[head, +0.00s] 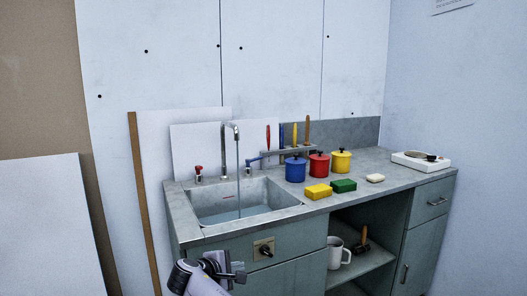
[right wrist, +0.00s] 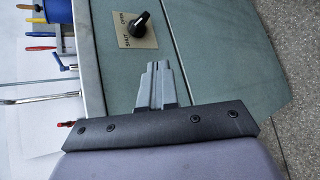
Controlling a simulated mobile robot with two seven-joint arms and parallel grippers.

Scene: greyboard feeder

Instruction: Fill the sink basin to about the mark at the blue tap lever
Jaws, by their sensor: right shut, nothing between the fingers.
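The grey sink basin (head: 275,194) is set in the counter, with bluish water (head: 226,216) low in it. A short red mark (head: 228,197) shows on its back wall, above the water surface. A thin stream falls from the tall chrome spout (head: 231,125). The blue tap lever (head: 252,160) is right of the spout; a red tap lever (head: 198,168) is left of it. A black knob (head: 264,250) is on the cabinet front; its plate (right wrist: 137,42) is lettered. My right gripper (head: 240,278) is shut and empty, below and left of the knob, apart from it. My left gripper is out of view.
Blue (head: 295,170), red (head: 319,165) and yellow (head: 341,162) pots stand right of the sink. Yellow (head: 318,192) and green (head: 343,186) sponges lie before them. A white mug (head: 336,253) stands on the open shelf. Floor before the cabinet is clear in the wrist view.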

